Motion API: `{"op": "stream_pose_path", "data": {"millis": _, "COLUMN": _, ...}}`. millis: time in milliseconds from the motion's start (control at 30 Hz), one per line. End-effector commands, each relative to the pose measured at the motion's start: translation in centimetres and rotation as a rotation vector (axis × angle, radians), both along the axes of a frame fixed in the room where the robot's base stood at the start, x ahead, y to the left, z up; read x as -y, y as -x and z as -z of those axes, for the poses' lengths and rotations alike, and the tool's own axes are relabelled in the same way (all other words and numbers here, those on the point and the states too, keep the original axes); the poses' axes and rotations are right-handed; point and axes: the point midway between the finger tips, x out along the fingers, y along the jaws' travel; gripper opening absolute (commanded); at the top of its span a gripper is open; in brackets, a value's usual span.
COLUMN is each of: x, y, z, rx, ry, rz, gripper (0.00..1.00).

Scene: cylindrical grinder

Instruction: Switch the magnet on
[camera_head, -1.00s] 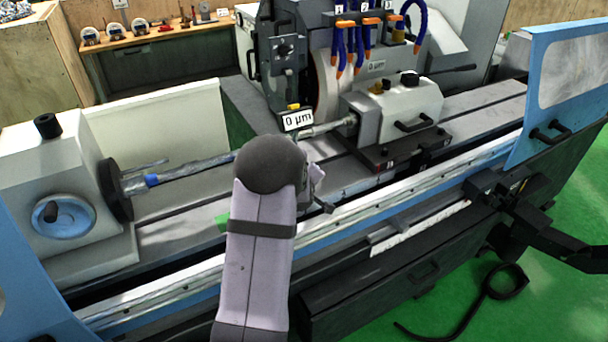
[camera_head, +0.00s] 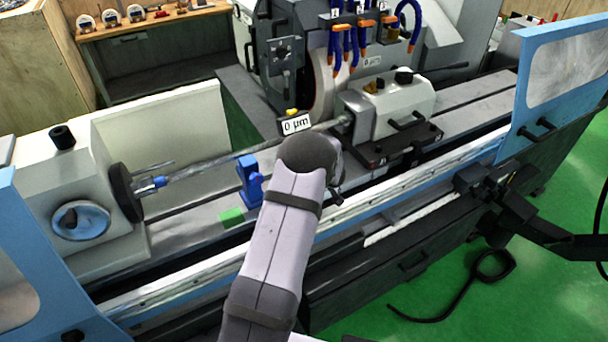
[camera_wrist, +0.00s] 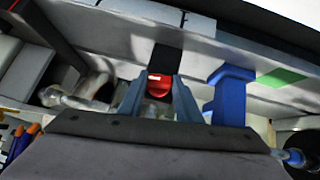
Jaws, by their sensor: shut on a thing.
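In the wrist view my gripper (camera_wrist: 159,88) has its two grey-blue fingers on either side of a red part (camera_wrist: 160,80) with a small white mark. The gripper is shut on this part. A dark block (camera_wrist: 167,60) shows just beyond the red part, over the pale machine table. I cannot tell how far the red part is turned. In the head view my wrist hides the fingers and the red part.
A blue support (camera_head: 248,182) stands on the machine table, left of my wrist; the wrist view shows it close by (camera_wrist: 230,95). A long shaft (camera_head: 205,164) spans behind my wrist. The tailstock (camera_head: 400,105) stands at right.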

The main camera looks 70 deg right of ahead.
Motion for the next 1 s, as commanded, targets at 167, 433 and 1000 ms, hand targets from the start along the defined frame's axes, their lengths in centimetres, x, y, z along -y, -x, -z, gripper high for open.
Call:
{"op": "stream_pose_path", "data": {"millis": 167, "x": 0.29, "y": 0.11, "z": -0.23, "rx": 0.053, "ry": -0.045, "rz": 0.001, "gripper": 0.09}}
{"op": "stream_pose_path", "data": {"millis": 433, "x": 0.33, "y": 0.1, "z": -0.26, "rx": 0.101, "ry": -0.093, "rz": 0.002, "gripper": 0.09}}
{"op": "stream_pose_path", "data": {"millis": 1000, "x": 0.41, "y": 0.05, "z": -0.4, "rx": 0.114, "ry": -0.103, "rz": 0.003, "gripper": 0.38}}
